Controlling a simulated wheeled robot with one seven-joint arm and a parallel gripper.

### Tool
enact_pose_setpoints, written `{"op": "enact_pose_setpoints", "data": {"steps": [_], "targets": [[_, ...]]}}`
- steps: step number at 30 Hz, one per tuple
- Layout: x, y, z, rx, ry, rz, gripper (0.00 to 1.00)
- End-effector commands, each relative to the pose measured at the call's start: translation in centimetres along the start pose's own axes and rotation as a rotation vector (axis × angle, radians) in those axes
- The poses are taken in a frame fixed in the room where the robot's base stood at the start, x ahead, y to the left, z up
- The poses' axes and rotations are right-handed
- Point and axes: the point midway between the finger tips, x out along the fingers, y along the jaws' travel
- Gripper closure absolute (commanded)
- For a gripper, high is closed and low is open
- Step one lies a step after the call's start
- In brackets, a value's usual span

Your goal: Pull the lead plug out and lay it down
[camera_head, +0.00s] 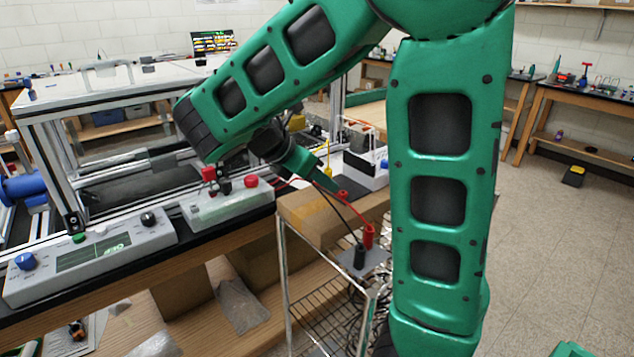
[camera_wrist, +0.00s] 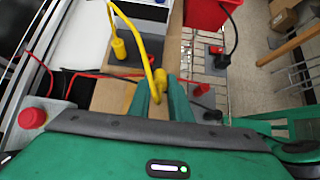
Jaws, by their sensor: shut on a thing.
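A yellow lead plug (camera_wrist: 160,79) is between the fingertips of my gripper (camera_wrist: 165,86), which is shut on it in the wrist view. Its yellow cable loops up and over to a second yellow plug (camera_wrist: 118,47), which stands on a dark pad to the left. In the head view my gripper (camera_head: 325,180) is over the bench end beyond the cardboard box, pointing down to the right. A yellow plug (camera_head: 326,158) shows behind it. The held plug's tip is hidden by the fingers, so I cannot tell whether it touches anything below.
A white instrument (camera_head: 225,205) with a red knob and plugs stands left of my gripper. Red (camera_head: 369,235) and black (camera_head: 360,256) plugs stand on a grey plate on the wire rack (camera_head: 325,290). Red and black cables cross close by. A cardboard box (camera_head: 315,220) lies beneath.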

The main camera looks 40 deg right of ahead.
Motion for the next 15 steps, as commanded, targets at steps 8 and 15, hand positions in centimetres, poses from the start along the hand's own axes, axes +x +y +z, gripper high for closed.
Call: {"op": "enact_pose_setpoints", "data": {"steps": [8, 15], "targets": [[1.1, -0.1, -0.9, -0.002, -0.006, -0.001, 1.00], [2.5, -0.1, -2.4, -0.002, -0.004, -0.001, 1.00]]}}
